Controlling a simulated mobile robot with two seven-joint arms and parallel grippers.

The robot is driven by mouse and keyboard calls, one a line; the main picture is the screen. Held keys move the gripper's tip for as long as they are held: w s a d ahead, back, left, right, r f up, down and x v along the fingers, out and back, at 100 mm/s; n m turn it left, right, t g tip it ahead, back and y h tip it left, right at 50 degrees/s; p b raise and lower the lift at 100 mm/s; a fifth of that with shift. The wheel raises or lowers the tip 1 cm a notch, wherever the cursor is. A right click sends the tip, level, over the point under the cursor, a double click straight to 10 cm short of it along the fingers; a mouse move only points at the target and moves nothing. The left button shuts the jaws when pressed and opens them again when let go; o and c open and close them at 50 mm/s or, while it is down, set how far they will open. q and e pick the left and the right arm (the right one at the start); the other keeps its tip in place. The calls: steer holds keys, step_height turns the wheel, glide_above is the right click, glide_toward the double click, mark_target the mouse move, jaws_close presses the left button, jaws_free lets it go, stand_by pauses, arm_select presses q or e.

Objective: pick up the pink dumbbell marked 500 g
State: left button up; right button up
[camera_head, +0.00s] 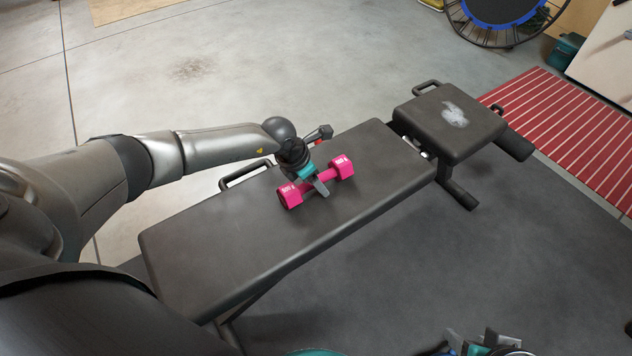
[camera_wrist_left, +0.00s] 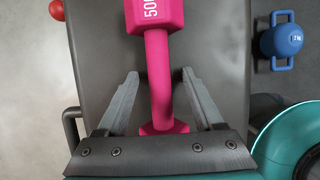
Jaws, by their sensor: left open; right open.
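The pink dumbbell (camera_head: 341,168) lies on the black padded bench, its ends left and right of my left gripper in the head view. In the left wrist view, the dumbbell (camera_wrist_left: 155,15) shows its near head with a white "500" marking, partly cut off at the top. My left gripper (camera_wrist_left: 160,76) is open, with one finger on each side of the pink handle. In the head view, my left gripper (camera_head: 320,186) is over the handle and hides part of it. My right gripper (camera_head: 490,343) is open and empty at the bottom edge, partly cut off.
The bench (camera_head: 230,250) has a separate seat pad (camera_head: 450,122) and a side handle (camera_head: 245,174). A red striped mat (camera_head: 570,125) and a trampoline (camera_head: 497,12) lie beyond. A blue weight (camera_wrist_left: 282,40) sits on the floor beside the bench.

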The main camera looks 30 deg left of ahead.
arm_select(q)
jaws_close()
stand_by(0.5)
stand_by(0.8)
